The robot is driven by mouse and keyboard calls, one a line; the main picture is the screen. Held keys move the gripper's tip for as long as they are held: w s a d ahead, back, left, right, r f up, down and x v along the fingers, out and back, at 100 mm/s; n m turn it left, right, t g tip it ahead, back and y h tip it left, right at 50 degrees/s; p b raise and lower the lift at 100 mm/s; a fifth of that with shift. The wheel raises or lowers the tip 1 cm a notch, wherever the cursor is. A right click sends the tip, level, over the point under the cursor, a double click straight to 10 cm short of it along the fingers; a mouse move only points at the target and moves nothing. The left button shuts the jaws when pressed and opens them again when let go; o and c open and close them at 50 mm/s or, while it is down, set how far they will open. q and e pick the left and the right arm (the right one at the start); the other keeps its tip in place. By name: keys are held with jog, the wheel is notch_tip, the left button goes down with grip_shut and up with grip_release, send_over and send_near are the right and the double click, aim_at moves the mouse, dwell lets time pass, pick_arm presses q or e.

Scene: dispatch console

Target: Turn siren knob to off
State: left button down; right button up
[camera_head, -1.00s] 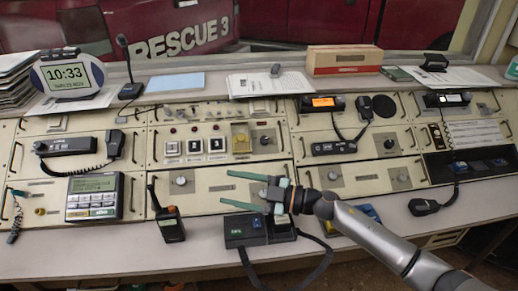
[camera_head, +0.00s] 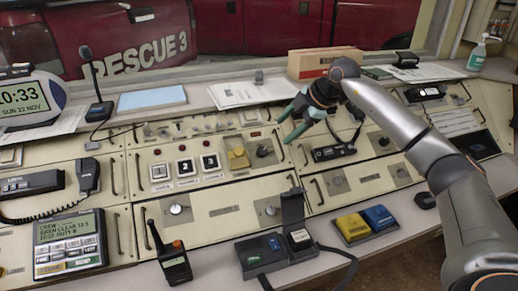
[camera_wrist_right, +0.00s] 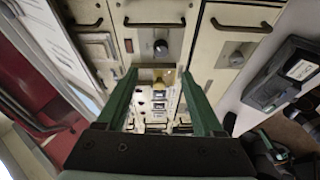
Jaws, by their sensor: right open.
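In the right wrist view the open fingers (camera_wrist_right: 159,74) point at the panels, with a knob (camera_wrist_right: 161,46) beyond. My left gripper is not in view.
A walkie-talkie (camera_head: 171,258), a black charger box (camera_head: 265,250) and blue and yellow boxes (camera_head: 366,221) stand on the front ledge. A brown carton (camera_head: 312,62) sits on the back shelf.

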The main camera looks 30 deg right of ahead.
aim_at(263, 150)
jog(key=x, duration=1.1)
jog(key=shift+w+a+f, duration=0.15)
jog(key=shift+f, duration=0.2)
